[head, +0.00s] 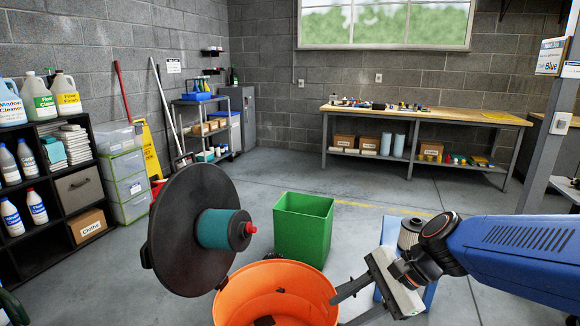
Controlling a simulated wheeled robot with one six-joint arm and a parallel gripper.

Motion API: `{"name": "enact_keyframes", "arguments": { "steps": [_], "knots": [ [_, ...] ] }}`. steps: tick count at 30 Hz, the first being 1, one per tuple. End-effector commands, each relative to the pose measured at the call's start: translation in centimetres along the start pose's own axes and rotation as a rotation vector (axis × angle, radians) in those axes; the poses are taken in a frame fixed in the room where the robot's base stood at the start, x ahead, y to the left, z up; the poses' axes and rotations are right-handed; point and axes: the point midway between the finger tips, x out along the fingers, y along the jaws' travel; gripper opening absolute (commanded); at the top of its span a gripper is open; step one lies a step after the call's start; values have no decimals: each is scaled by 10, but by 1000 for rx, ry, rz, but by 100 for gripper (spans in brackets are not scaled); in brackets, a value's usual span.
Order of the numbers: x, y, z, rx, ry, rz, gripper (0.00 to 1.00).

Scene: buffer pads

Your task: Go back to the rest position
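My gripper (342,311) is at the lower right of the head view, at the end of my blue arm. Its two dark fingers point left and stand apart, with nothing seen between them. They are at the right rim of an orange bin (232,301); I cannot tell whether they touch it. A large black disc (183,212) stands tilted at the left of the bin, with a teal cylinder (213,229) and a red knob (250,228) at its centre.
A green bin (303,228) stands behind the orange one. A metal canister (408,235) is beside my wrist, above a blue surface (430,296). Shelves with bottles (75,187) line the left. A workbench (428,116) stands at the back.

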Motion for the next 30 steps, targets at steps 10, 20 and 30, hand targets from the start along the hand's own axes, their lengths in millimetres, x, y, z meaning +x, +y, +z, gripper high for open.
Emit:
{"name": "enact_keyframes", "arguments": {
  "steps": [10, 20, 30],
  "knots": [
    [-62, 72, -42, -735, 366, 180, 37],
    [-120, 107, -76, -1204, 620, 421, 37],
    [-130, 111, -80, -1268, 654, 468, 37]
  ]
}}
